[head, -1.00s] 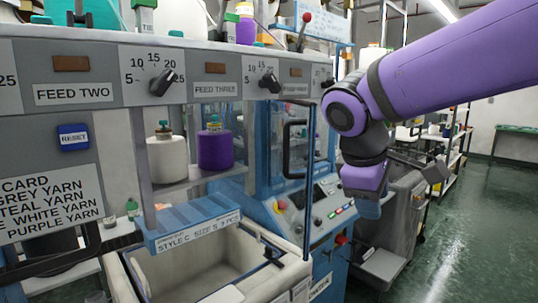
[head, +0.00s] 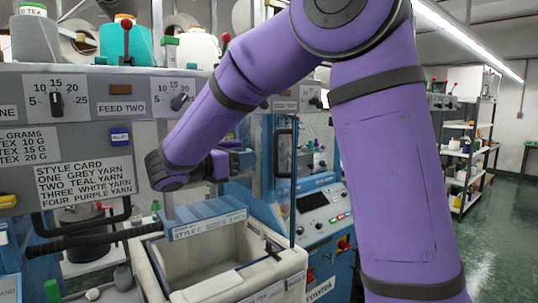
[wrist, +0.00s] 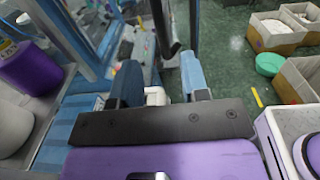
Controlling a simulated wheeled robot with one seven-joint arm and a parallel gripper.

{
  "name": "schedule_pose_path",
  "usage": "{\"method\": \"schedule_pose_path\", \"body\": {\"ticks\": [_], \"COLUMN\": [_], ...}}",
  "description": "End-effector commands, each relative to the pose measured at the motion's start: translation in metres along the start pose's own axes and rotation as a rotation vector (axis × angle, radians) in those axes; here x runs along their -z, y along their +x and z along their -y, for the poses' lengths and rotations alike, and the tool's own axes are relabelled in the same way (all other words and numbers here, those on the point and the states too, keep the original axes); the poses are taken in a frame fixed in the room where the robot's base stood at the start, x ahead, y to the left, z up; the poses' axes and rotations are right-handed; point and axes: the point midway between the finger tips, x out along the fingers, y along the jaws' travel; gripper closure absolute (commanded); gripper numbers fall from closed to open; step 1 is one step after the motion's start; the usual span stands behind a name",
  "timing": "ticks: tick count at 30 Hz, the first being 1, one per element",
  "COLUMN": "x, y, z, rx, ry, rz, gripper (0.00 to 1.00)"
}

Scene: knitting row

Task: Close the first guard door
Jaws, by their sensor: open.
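A clear guard door (head: 292,205) in a thin frame stands on the blue machine, right of the feed panel. It seems to stand out from the machine; its exact angle is hard to tell. A dark upright bar (wrist: 162,25), probably the handle, shows ahead of the fingers. I see no contact with it.
An open cream bin (head: 200,265) stands below, under a blue labelled ledge (head: 207,225). Purple and white yarn cones sit on a shelf, the purple cone (wrist: 35,65) close at left in the wrist view. Brown boxes (wrist: 270,32) stand on the green floor, which is open at right.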

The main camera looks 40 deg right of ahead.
Motion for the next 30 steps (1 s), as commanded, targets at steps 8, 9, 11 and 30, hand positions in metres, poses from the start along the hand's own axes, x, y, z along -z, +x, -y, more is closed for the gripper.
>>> {"method": "schedule_pose_path", "body": {"ticks": [8, 9, 11, 30], "x": [0.0, 0.0, 0.0, 0.0], "y": [0.032, 0.04, 0.051, 0.107], "z": [0.0, 0.0, 0.0, 0.0], "rx": [0.004, 0.004, 0.003, 0.001], "ry": [-0.002, -0.002, -0.002, -0.001], "rz": [0.002, 0.002, 0.002, 0.001], "gripper": [0.58, 0.58, 0.58, 0.58]}}
